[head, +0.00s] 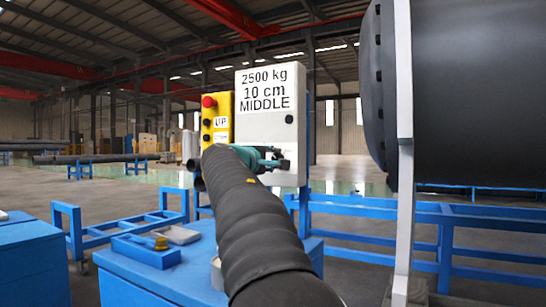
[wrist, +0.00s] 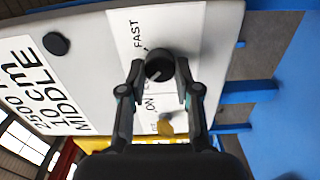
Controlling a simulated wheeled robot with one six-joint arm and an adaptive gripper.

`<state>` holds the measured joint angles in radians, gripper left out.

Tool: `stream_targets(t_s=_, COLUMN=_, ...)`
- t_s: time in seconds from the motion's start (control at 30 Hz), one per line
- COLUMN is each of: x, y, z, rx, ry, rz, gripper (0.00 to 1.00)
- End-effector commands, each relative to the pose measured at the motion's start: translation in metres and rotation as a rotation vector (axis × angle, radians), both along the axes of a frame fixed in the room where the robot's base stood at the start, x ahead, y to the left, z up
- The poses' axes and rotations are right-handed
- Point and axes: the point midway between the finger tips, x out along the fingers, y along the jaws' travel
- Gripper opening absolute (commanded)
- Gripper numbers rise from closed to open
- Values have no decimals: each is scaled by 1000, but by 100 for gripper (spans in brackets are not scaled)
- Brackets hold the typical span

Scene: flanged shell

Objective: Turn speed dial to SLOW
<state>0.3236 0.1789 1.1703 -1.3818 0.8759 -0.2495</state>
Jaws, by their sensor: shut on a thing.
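The speed dial (wrist: 159,64) is a round black knob on a white label of the control box. The label reads FAST beside it; other lettering near the fingers is partly covered, and I cannot read SLOW. A light mark on the dial is too small to read surely. My gripper (wrist: 160,74) has its two fingers on either side of the dial, shut on it. In the head view my gripper (head: 266,160) is at the lower part of the white control box (head: 270,127), and my dark arm hides the dial.
The box reads 2500 kg, 10 cm, MIDDLE and carries a black round knob (head: 289,118). A yellow panel (head: 217,121) with a red button stands left of it. A yellow knob (wrist: 166,126) sits below the dial. Blue rails (head: 450,215) and a large dark cylinder (head: 475,90) are at right.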

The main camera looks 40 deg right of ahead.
Motion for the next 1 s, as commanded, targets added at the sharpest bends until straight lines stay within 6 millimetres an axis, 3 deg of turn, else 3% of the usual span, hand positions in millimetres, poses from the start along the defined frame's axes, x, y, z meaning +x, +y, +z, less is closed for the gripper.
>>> stream_targets(t_s=0.6, x=0, y=0, z=0, rx=-17, ry=37, rz=2, gripper=0)
stream_targets(t_s=0.63, x=0, y=0, z=0, rx=-17, ry=37, rz=2, gripper=37)
stream_targets(t_s=0.7, x=0, y=0, z=0, rx=-17, ry=37, rz=2, gripper=54)
stream_targets(t_s=1.0, x=0, y=0, z=0, rx=-16, ry=38, rz=0, gripper=57)
